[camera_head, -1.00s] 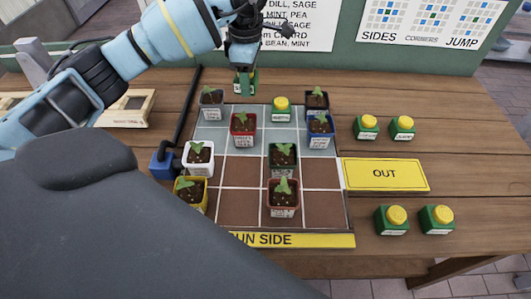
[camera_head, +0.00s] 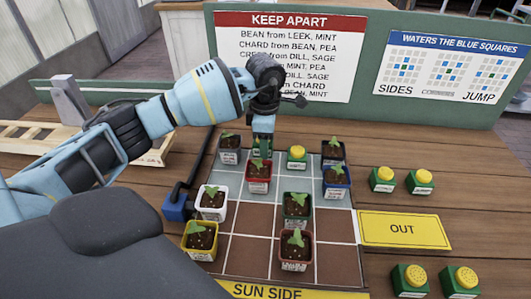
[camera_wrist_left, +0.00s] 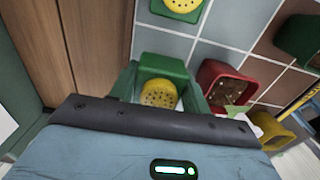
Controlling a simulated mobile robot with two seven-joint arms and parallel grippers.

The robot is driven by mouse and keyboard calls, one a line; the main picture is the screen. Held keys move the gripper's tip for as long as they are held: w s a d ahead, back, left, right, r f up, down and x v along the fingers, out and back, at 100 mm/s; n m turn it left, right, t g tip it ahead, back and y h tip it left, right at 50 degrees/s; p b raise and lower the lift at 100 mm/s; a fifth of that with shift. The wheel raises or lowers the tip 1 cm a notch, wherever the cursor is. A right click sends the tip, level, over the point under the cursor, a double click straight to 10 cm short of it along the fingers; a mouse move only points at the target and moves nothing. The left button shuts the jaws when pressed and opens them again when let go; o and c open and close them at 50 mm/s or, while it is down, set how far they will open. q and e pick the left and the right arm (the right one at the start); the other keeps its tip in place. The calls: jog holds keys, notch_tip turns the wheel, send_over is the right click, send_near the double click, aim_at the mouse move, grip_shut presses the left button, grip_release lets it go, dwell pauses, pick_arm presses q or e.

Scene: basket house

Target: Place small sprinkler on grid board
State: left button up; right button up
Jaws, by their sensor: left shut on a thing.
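My left gripper (camera_head: 262,150) points down over the far row of the grid board (camera_head: 330,262), between a dark grey pot and a standing small sprinkler (camera_head: 297,157). It is shut on a small sprinkler, green with a yellow dotted top, which shows between the fingers in the left wrist view (camera_wrist_left: 160,92). There it is over a blue-grey square near the board's edge. I cannot tell whether its base touches the board. The red pot (camera_head: 258,178) stands just in front of it. My right gripper is not in view.
Several seedling pots stand on the board, including white (camera_head: 211,200), yellow (camera_head: 200,238) and blue (camera_head: 336,180) ones. More sprinklers (camera_head: 382,178) stand on the table at right, around the yellow OUT plate (camera_head: 403,230). A blue block with a black pipe (camera_head: 178,206) stands left of the board.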

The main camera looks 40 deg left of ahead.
pick_arm(q)
jog(key=shift+f, duration=1.85)
jog(key=shift+f, duration=0.15)
jog(key=o, duration=0.8)
notch_tip(320, 180, up, 12)
jog(key=shift+r, duration=0.15)
